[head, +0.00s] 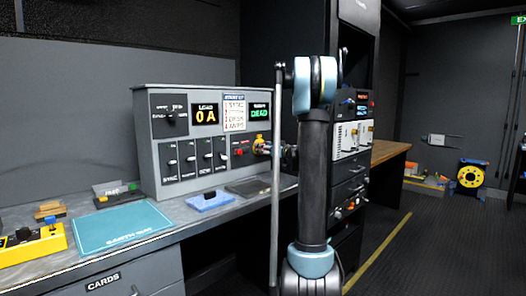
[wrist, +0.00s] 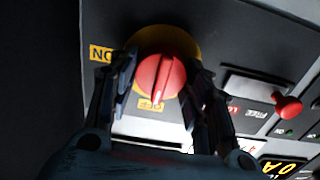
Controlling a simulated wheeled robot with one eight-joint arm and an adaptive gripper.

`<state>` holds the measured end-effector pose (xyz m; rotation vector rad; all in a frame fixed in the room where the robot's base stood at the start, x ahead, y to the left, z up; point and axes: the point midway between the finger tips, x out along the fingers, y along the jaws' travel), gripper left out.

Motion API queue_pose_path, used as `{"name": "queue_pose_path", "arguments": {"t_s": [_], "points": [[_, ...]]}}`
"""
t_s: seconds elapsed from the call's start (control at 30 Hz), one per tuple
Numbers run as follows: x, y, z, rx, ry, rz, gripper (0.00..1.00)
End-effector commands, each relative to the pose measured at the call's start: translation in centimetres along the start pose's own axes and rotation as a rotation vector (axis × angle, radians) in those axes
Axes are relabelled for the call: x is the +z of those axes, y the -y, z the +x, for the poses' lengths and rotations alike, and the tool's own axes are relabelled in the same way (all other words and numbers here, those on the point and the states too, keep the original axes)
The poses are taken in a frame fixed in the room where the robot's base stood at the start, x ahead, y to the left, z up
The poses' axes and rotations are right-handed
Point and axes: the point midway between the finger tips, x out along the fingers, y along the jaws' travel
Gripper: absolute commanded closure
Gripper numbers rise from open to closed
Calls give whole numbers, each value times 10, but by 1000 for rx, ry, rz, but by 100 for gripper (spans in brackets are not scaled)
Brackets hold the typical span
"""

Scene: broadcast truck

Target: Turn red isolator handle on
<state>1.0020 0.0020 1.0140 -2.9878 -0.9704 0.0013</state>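The red isolator handle (wrist: 160,76) is a round knob with a raised grip bar on a yellow round plate (wrist: 190,42). In the wrist view the picture is turned over: a yellow ON label (wrist: 101,53) is at left and an OFF label (wrist: 151,104) is below. The grip bar runs near upright, in line with OFF. My gripper (wrist: 158,85) is open, its fingers on either side of the knob; contact is unclear. In the head view my gripper (head: 268,148) is at the right end of the grey panel (head: 150,190), mostly hiding the isolator.
A small red knob (wrist: 288,106) is beside the isolator. The panel has several black switches, a display reading 0 A (head: 205,116) and a green DEAD display (head: 259,113).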

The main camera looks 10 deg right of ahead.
Motion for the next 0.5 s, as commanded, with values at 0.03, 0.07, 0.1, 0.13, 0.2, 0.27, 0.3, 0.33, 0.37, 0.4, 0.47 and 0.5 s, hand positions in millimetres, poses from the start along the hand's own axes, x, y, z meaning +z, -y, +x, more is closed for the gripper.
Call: {"name": "queue_pose_path", "arguments": {"t_s": [0.03,0.07,0.1,0.13,0.2,0.27,0.3,0.33,0.37,0.4,0.47,0.5], "points": [[0,0,0,1,0,0,76],[0,0,0,1,0,0,80],[0,0,0,1,0,0,80],[0,0,0,1,0,0,80],[0,0,0,1,0,1,80],[0,0,0,1,0,3,80],[0,0,0,1,0,7,80],[0,-1,0,1,0,11,80],[0,-1,0,1,0,17,80],[0,-1,0,1,0,27,80],[0,-1,0,1,0,46,80],[0,-1,0,1,0,64,80]]}}
